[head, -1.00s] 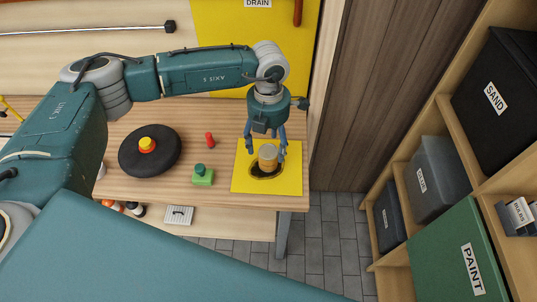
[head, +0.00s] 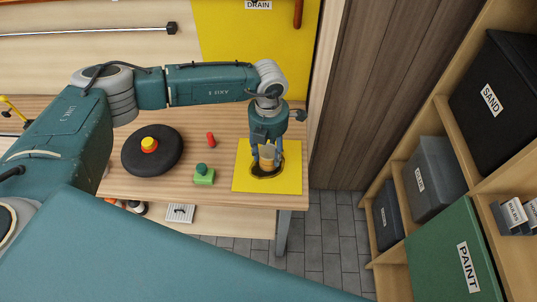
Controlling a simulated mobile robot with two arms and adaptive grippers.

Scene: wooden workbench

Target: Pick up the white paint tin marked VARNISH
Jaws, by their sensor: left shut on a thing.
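My left gripper (head: 266,153) points down over the right end of the workbench. It is shut on a tan-orange cylinder (head: 266,165) with a paler upper part. The cylinder is upright, at the dark round patch (head: 258,175) on a yellow square (head: 240,182). I cannot tell whether its base touches the surface. The fingers cover part of it, and no label shows on it. No white tin marked VARNISH can be made out in this view. My right gripper is not in view.

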